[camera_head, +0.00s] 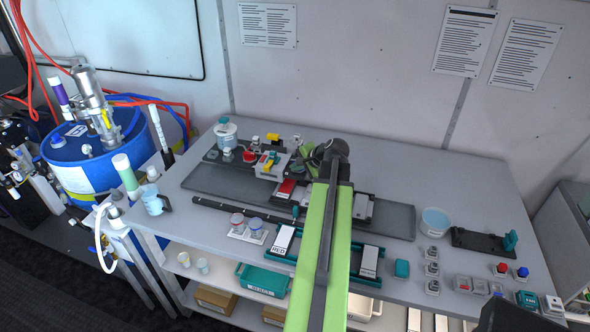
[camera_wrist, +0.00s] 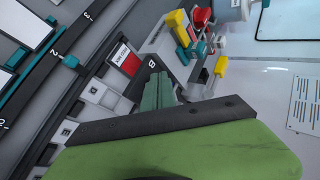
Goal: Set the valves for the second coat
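A pale valve block (camera_head: 270,166) stands towards the back of the bench, left of my arm. It carries yellow handles (camera_head: 271,138), with a red knob (camera_head: 250,156) to its left. In the wrist view a yellow handle (camera_wrist: 178,28), a second yellow handle (camera_wrist: 221,66) and a red knob (camera_wrist: 201,17) show at upper right. My gripper (camera_wrist: 157,78) shows two greenish fingers side by side, with no gap visible and nothing seen between them. They are beside a tile lettered B and a red-and-white label (camera_wrist: 126,60). In the head view my arm hides part of the bench.
A dark scale rail (camera_head: 240,208) with a teal slider (camera_wrist: 71,61) runs along the bench. Two round-topped pots (camera_head: 246,222) stand front left of my arm. A blue-white tub (camera_head: 435,221) and several small square blocks (camera_head: 432,270) are at right. A blue drum (camera_head: 90,150) stands left.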

